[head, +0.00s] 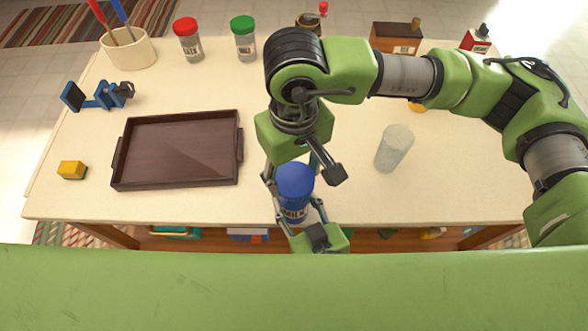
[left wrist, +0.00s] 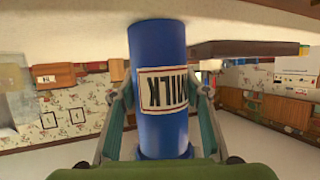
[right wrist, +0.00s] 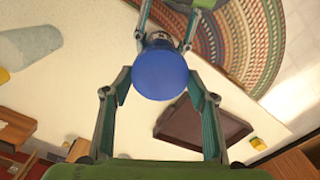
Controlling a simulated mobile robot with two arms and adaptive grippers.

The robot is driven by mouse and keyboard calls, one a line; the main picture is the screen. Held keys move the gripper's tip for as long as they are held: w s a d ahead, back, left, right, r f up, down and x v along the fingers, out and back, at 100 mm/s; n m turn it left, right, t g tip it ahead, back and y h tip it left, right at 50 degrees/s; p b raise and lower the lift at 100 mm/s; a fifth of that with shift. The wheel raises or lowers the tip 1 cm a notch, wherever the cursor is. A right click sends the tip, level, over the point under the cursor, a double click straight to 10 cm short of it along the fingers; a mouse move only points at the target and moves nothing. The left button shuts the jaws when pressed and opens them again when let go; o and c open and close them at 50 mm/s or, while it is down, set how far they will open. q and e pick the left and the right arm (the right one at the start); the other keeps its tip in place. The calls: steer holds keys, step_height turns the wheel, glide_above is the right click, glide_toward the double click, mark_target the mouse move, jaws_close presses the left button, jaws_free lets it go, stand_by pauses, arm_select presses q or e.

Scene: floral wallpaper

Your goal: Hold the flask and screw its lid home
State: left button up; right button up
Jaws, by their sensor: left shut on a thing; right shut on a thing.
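The flask (head: 294,212) is a blue cylinder with a white MILK label, upright at the table's front edge. Its round blue lid (head: 295,179) is on top; whether it is fully seated cannot be told. My left gripper (head: 297,211) is shut on the flask body from the front. The left wrist view shows the flask (left wrist: 158,55) between its fingers, label upside down. My right gripper (head: 291,172) points down from above, shut on the lid. The right wrist view shows the lid (right wrist: 160,74) between its fingertips, hiding most of the flask.
A dark tray (head: 180,118) lies left on the cream table (head: 350,200). Red-lidded (head: 188,40) and green-lidded (head: 244,38) jars stand at the back. A blue clamp-like object (head: 98,96) and yellow block (head: 72,170) are left.

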mark_target(294, 178)
steer(key=shift+f, duration=0.1)
stand_by(0.6)
steer(key=o, duration=1.4)
steer(key=shift+o, duration=0.2)
steer(key=shift+r, duration=3.5)
